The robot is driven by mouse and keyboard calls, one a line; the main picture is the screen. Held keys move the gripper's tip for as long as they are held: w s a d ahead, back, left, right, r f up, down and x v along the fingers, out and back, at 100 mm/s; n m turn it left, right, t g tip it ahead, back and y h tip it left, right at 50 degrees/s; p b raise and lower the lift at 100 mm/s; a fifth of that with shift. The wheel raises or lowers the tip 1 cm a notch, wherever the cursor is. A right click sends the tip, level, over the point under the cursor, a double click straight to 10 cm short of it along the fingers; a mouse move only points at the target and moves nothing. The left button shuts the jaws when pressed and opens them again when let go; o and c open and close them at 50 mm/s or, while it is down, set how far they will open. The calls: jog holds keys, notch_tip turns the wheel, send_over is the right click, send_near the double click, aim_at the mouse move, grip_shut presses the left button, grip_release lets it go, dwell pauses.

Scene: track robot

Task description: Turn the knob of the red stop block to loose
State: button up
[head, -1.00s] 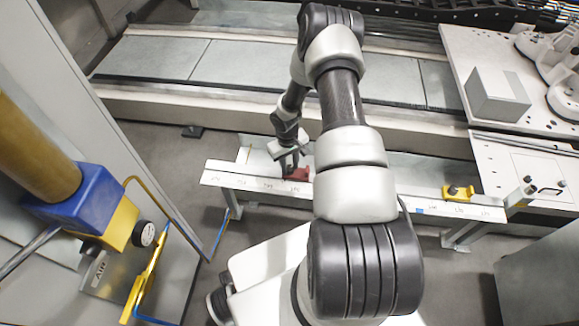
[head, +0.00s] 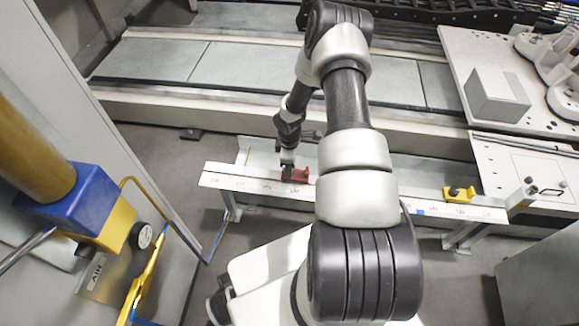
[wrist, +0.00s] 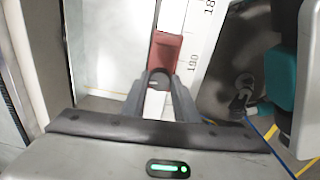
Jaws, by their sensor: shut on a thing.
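The red stop block (head: 298,175) sits on the pale rail (head: 250,184) left of centre in the head view. The red block (wrist: 166,48) also shows in the wrist view, beside the 190 mark of a printed scale. Its dark round knob (wrist: 159,76) has a small light mark and sits between my fingertips. My gripper (wrist: 158,84) is shut on the knob from both sides. In the head view my gripper (head: 288,166) is at the block's left end, seen edge-on, and hides the knob there.
A yellow stop block (head: 458,193) sits farther right on the same rail. A grey block (head: 498,95) rests on the plate at the right. A blue and yellow air unit (head: 105,215) stands at the left. The floor before the rail's left end is clear.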

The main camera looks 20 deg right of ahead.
jog(key=shift+n, duration=1.5)
jog(key=o, duration=1.1)
jog(key=shift+c, duration=0.2)
jog(key=shift+r, duration=0.1)
notch_tip(320, 180, up, 17)
jog(key=p, duration=0.5)
jog(key=shift+s, duration=0.4)
